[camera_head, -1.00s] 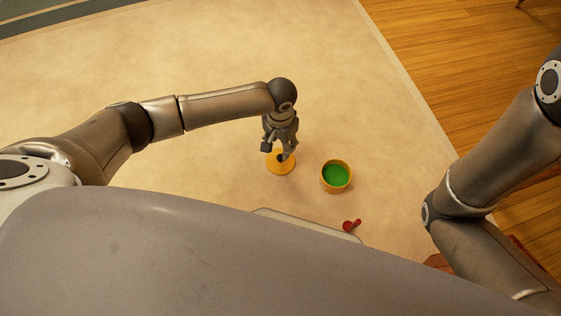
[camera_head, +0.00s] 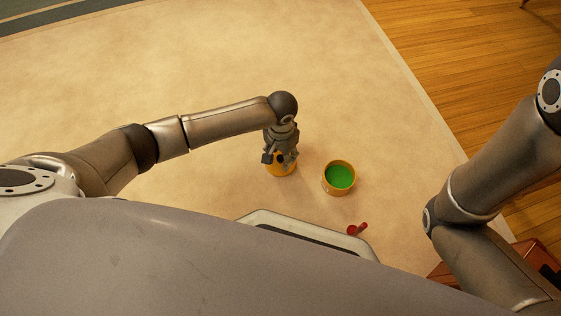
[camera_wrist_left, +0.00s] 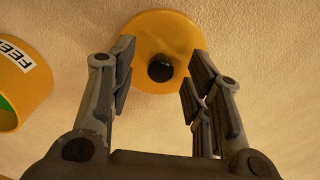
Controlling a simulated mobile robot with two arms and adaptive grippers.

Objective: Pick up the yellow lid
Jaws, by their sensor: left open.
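The yellow lid (camera_wrist_left: 160,28) is a round disc with a dark knob (camera_wrist_left: 160,69) at its middle. In the left wrist view it lies on the pale surface just beyond my left fingers, with the knob between the two finger lines. My left gripper (camera_wrist_left: 160,68) is open, and I see no contact with the knob. In the head view the left gripper (camera_head: 281,160) hangs over the lid (camera_head: 284,171) and hides most of it. My right gripper is not in view; only part of my right arm shows.
A yellow tub with green inside (camera_head: 339,177) stands right of the lid; its labelled side shows in the wrist view (camera_wrist_left: 22,88). A small red scoop-like thing (camera_head: 357,229) lies nearer. A reddish-brown object (camera_head: 536,257) is at lower right. The pale surface beyond the lid is clear.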

